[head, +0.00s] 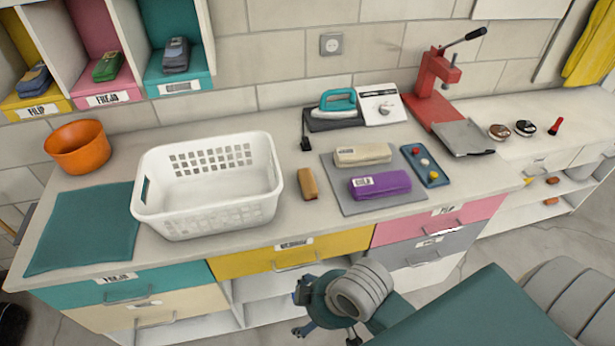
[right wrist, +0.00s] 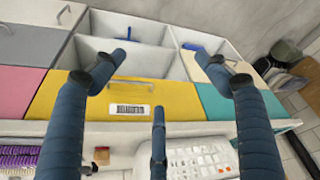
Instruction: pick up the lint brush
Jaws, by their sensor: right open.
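A small brown block (head: 307,184), which I take to be the lint brush, lies on the counter between the white basket and the grey mat. It also shows in the right wrist view as a small reddish-brown piece (right wrist: 101,156) near the lower edge. My right gripper (head: 312,313) is low in front of the counter, below the yellow drawer, apart from the brush. In the right wrist view its blue fingers (right wrist: 160,82) are spread wide with nothing between them. My left gripper is not in view.
A white basket (head: 208,222) stands left of the brush. A grey mat (head: 347,206) with folded cloths, including a purple one (head: 380,184), lies to its right. The yellow drawer (head: 290,253) and its handle are near my right gripper.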

